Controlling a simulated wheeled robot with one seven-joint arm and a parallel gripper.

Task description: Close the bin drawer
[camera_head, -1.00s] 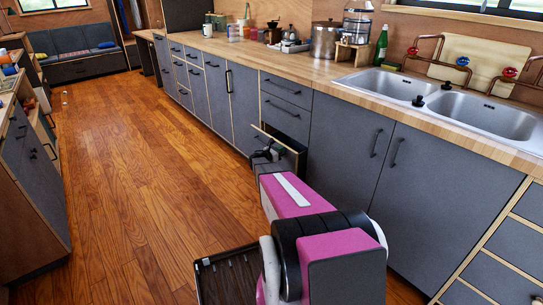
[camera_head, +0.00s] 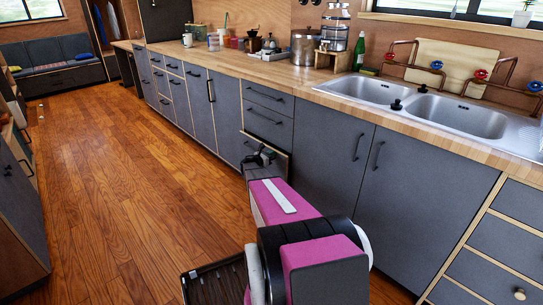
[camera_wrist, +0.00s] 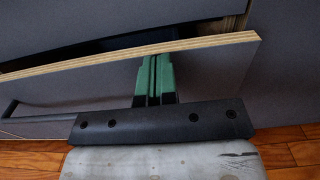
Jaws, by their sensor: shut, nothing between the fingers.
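The bin drawer (camera_wrist: 212,75) is the low grey drawer front below two other drawers, left of the sink cabinets. In the wrist view its pale plywood top edge slants across, with a dark gap behind it, so it stands slightly open. A dark bar handle (camera_wrist: 40,115) shows at the left of its front. My gripper (camera_wrist: 155,62) is shut and empty, its green fingers together at the upper middle of the drawer front. They appear to touch it, though exact contact is hard to tell. In the head view my gripper (camera_head: 262,156) partly covers the drawer.
Closed grey drawers (camera_head: 266,110) sit above, and closed cabinet doors (camera_head: 340,165) stand to the right. The wooden counter (camera_head: 290,80) with sinks (camera_head: 390,92) runs above them. Wooden floor (camera_head: 120,180) is open to the left, with another cabinet (camera_head: 18,210) at the left edge.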

